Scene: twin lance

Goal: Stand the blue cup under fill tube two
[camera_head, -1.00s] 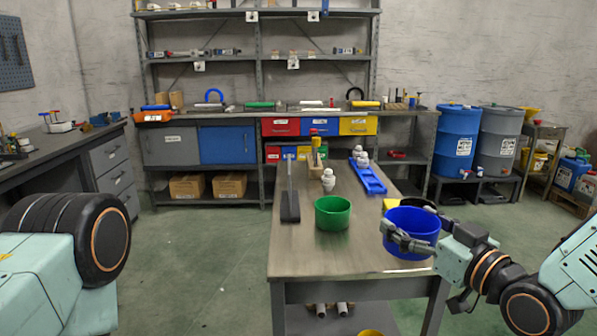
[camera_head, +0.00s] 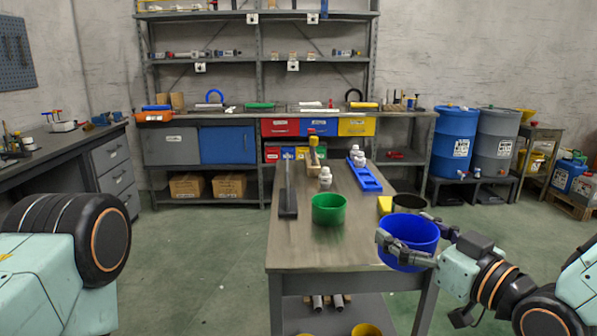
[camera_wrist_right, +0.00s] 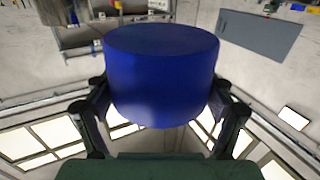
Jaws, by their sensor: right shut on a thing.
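The blue cup (camera_head: 408,250) is upright with its open rim up, at the front right corner of the workbench. My right gripper (camera_head: 404,234) is shut on it, one finger along its near side. The cup overlaps the bench edge in the picture; I cannot tell whether it touches the bench. The right wrist view shows the blue cup (camera_wrist_right: 160,80) between both fingers. I cannot identify fill tube two. Two grey tube ends (camera_head: 328,302) show on the shelf below the bench top. My left gripper is out of view; only my left arm shows.
A green cup (camera_head: 329,209) stands on the workbench (camera_head: 310,250), left of the blue cup.

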